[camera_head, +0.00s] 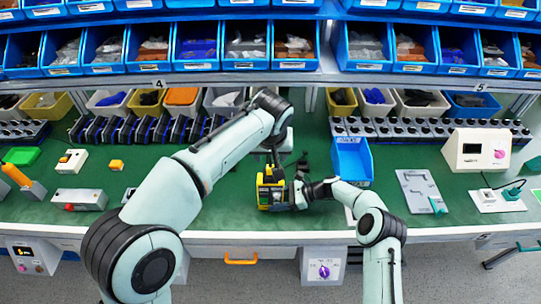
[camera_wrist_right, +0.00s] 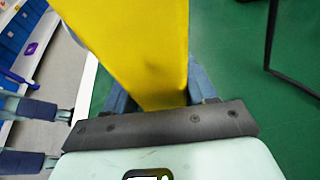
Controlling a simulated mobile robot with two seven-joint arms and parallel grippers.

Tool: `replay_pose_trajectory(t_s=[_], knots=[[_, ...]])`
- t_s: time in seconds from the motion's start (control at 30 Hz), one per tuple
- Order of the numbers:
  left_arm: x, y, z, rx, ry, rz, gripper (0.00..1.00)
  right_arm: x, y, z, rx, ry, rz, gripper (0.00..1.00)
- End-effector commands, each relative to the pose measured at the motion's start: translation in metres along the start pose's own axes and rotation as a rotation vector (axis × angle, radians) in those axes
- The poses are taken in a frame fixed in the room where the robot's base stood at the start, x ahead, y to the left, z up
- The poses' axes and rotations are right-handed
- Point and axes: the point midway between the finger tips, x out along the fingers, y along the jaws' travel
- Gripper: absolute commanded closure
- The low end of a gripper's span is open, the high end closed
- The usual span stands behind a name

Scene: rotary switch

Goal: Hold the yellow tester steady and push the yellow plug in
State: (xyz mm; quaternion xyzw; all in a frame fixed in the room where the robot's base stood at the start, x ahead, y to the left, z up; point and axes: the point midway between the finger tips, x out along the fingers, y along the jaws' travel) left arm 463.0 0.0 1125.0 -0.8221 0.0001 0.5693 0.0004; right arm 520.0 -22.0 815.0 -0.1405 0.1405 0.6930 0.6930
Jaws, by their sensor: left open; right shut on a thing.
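The yellow tester (camera_head: 264,196), yellow with black parts, stands on the green bench top near its front edge in the head view. My right gripper (camera_head: 299,193) is shut on it from the right. In the right wrist view the tester's plain yellow side (camera_wrist_right: 130,45) runs down between the fingers. My left gripper (camera_head: 273,160) is open just above the tester, partly hidden by its own arm. I cannot make out the yellow plug, and I cannot tell whether the left fingers touch anything.
A blue bin (camera_head: 351,160) stands behind my right arm. A white box with a screen (camera_head: 476,150) and a grey plate (camera_head: 421,190) are at the right. A grey box (camera_head: 80,199) lies at the left. Shelves of blue bins (camera_head: 197,46) span the back.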

Motion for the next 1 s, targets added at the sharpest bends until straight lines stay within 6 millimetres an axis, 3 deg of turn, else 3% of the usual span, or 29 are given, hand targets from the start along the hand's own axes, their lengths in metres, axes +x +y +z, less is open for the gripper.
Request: replay_pose_trajectory(t_s=[0.23, 0.27, 0.33, 0.37, 0.73, 1.0], knots=[[0.000, 0.000, 0.000, 0.000, 0.000, 0.000, 0.44, 0.000, 0.000, 0.000, 0.000, 0.000, 0.001, 0.76], [0.000, 0.000, 0.000, 0.000, 0.000, 0.000, 0.44, 0.000, 0.000, 0.000, 0.000, 0.000, 0.001, 0.41], [0.001, 0.000, 0.000, 0.000, 0.000, 0.000, 0.44, 0.000, 0.000, 0.000, 0.000, 0.000, 0.001, 0.18], [0.001, 0.000, 0.000, 0.000, 0.000, 0.000, 0.44, 0.000, 0.000, 0.000, 0.000, 0.000, 0.001, 0.15], [0.001, 0.000, 0.000, 0.000, 0.000, 0.000, 0.44, -0.007, 0.000, 0.000, 0.000, 0.000, -0.001, 0.15], [0.001, 0.000, 0.000, 0.000, 0.000, 0.000, 0.44, -0.057, -0.001, 0.000, 0.000, 0.002, -0.004, 0.15]])
